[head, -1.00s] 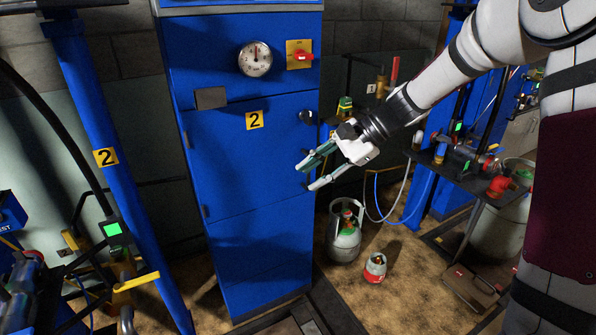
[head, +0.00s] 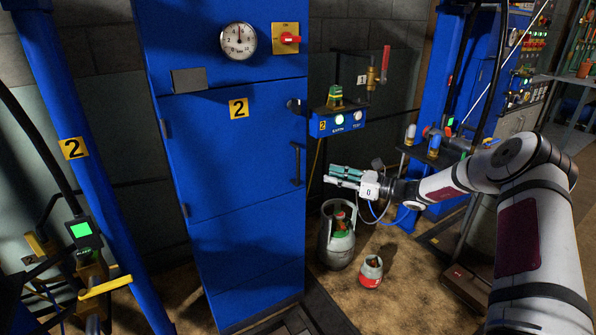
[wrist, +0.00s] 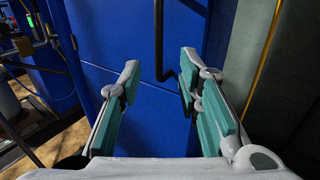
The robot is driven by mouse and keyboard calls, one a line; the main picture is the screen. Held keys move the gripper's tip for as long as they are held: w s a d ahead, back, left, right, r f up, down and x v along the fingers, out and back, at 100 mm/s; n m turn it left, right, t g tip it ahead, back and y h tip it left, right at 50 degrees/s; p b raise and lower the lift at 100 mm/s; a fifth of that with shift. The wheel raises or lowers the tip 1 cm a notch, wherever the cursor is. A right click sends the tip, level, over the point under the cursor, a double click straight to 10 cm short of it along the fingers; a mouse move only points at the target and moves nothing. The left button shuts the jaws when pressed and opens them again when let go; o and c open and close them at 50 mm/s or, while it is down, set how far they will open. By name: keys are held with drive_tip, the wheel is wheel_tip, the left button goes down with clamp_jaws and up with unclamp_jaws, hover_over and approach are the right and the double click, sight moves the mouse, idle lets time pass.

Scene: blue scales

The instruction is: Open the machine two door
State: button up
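The blue machine two door (head: 235,155) carries a yellow "2" label and looks closed. My gripper (head: 334,175) is to the right of the handle in the head view, pointing left, apart from the door. In the wrist view my gripper (wrist: 160,85) has its fingers spread wide with nothing between them.
A dial gauge (head: 238,40) and a red switch (head: 288,39) are above the door. A small blue control box (head: 337,121) stands right of the cabinet, above my gripper. Gas bottles (head: 337,238) stand on the floor below it. A blue post (head: 83,165) is at left.

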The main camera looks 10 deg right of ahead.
sight(298, 182)
drive_tip(key=b+x, duration=0.2)
drive_tip(key=x, duration=1)
drive_tip(key=shift+w+a, duration=0.2)
clamp_jaws()
